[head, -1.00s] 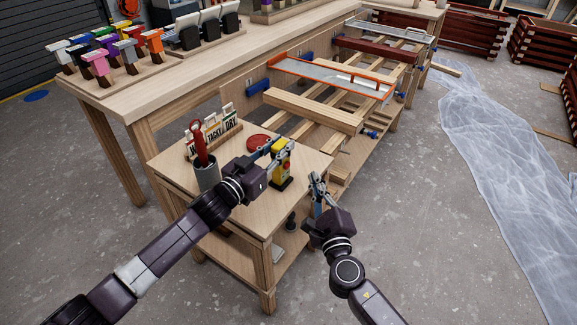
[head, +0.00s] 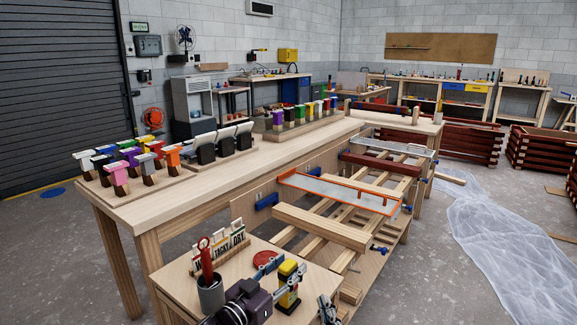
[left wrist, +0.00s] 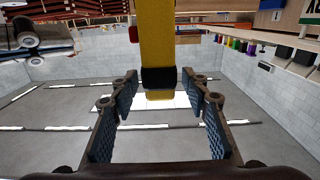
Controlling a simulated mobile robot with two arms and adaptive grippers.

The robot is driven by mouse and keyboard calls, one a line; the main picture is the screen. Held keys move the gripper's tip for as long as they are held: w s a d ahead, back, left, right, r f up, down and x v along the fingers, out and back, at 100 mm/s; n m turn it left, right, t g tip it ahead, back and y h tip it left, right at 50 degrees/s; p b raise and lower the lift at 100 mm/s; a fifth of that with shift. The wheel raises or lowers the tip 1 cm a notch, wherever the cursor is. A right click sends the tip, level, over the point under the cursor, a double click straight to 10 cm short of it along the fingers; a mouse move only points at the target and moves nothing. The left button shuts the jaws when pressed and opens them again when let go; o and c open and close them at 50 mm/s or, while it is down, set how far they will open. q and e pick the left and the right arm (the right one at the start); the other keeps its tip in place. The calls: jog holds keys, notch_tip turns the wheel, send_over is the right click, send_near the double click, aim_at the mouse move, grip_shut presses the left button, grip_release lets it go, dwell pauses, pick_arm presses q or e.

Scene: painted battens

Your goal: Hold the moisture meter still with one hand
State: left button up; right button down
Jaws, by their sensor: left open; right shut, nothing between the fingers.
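The moisture meter (head: 288,283) is yellow with a black lower part and stands upright on the small wooden side table. My left gripper (head: 281,273) is at the meter with its fingers apart. In the left wrist view the yellow body with a black band (left wrist: 158,50) lies between the two open fingers (left wrist: 160,100), with gaps on both sides.
The side table (head: 185,272) also bears a grey cup (head: 210,294) with a red-handled tool, a sign rack reading TACKY and DRY (head: 229,246), and a red disc (head: 266,258). Wooden battens (head: 320,225) lie beyond the table.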

pick_arm(q)
jog(key=v, duration=1.1)
jog(key=shift+s+a, duration=0.2)
jog(key=shift+s, duration=0.1)
